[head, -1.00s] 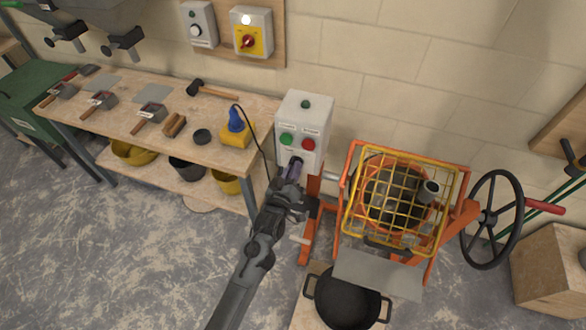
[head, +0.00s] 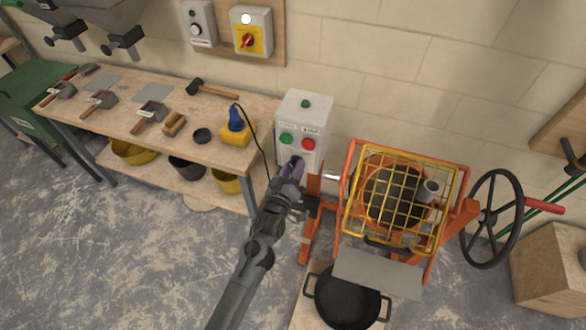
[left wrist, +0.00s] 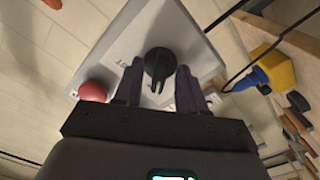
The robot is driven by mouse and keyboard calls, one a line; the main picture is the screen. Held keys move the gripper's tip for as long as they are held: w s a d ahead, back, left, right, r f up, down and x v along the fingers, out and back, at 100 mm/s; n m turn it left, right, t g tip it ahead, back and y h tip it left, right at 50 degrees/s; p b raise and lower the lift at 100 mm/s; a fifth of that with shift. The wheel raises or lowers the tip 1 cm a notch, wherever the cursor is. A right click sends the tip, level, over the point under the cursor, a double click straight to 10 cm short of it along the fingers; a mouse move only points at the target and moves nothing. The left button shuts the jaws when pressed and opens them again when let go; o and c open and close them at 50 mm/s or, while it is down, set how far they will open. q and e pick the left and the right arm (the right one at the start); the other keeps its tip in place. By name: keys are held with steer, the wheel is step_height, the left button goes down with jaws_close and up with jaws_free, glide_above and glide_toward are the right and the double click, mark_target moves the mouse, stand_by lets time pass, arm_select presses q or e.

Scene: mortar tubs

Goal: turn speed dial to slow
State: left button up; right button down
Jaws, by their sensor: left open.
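The white control box (head: 304,108) carries a green button (head: 286,138) and a red button (head: 308,144). The black speed dial (left wrist: 158,64) is on the box face in the left wrist view, its pointer ridge towards the bottom of the picture. The red button (left wrist: 92,91) shows left of it there. My left gripper (head: 295,165) is at the lower front of the box and hides the dial in the head view. Its dark purple fingers are open, one on each side of the dial; I cannot tell whether they touch it. My right gripper is not in view.
The orange mixer with its yellow grid guard (head: 398,200) stands close to the right of my left gripper. A black tub (head: 347,298) is below it. The workbench (head: 160,130) with tools is at the left. A wall box with a red switch (head: 248,40) is above.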

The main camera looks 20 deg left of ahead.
arm_select(q)
steer(key=s, duration=1)
steer(key=shift+s+d, duration=0.2)
steer(key=shift+s, duration=0.15)
steer(key=s+a+f+m+g, duration=0.2)
steer(key=s+m+g, duration=0.4)
steer(key=s, duration=0.7)
steer(key=s+a+f+m+g, duration=0.1)
steer(key=s+f+m+g, duration=0.25)
steer(key=s+g, duration=0.8)
step_height(320, 180, up, 24)
steer(key=s+t+p, duration=0.1)
steer(key=t+p, duration=0.2)
steer(key=p, duration=2.1)
steer(key=shift+s+h, duration=0.4)
steer(key=shift+a, duration=0.1)
